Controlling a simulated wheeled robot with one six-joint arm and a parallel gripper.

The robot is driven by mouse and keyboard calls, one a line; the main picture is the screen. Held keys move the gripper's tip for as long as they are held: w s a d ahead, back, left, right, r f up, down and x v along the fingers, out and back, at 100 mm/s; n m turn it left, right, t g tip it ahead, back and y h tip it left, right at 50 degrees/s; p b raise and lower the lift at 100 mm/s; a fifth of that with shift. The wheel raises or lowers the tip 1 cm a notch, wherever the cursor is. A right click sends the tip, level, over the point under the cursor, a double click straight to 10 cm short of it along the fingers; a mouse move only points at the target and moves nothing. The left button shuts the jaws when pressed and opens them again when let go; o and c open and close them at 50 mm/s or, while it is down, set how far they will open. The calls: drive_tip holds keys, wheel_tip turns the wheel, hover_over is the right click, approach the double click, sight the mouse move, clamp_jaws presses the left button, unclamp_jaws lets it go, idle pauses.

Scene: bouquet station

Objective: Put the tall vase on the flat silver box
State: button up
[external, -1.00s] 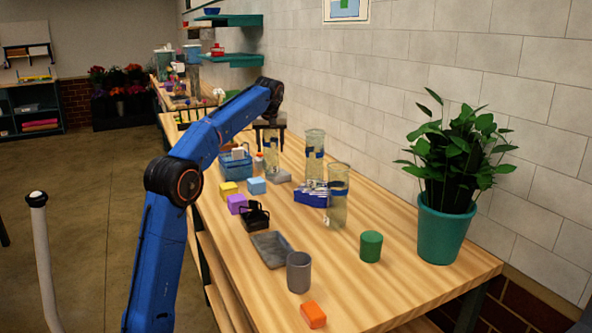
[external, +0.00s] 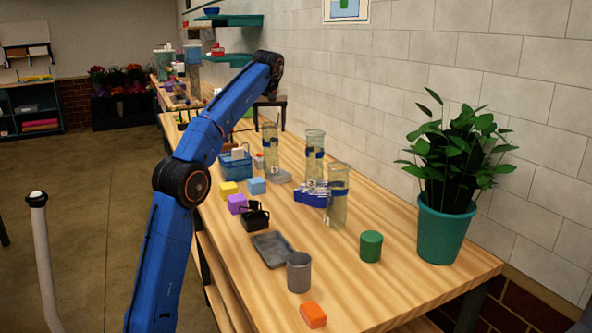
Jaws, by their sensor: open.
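A tall clear glass vase (external: 270,150) with a dark blue band stands upright in the middle of the table. The flat silver box (external: 282,177) lies at its foot. The vase's base overlaps the box's left part in the picture; I cannot tell for sure whether it rests on the box or beside it. My gripper (external: 269,126) points down at the vase's top. Its dark fingers are open, one on each side of the rim as seen here. I cannot tell whether they touch the glass.
Two similar glass vases (external: 314,158) (external: 338,200) stand to the right, near a blue box (external: 311,197). A blue basket (external: 235,166), small blocks and a black holder (external: 256,216) lie to the left. A grey tray (external: 271,250), grey cup (external: 299,272) and green cylinder (external: 371,246) are in front.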

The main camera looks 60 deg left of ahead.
drive_tip(key=shift+v, duration=1.15)
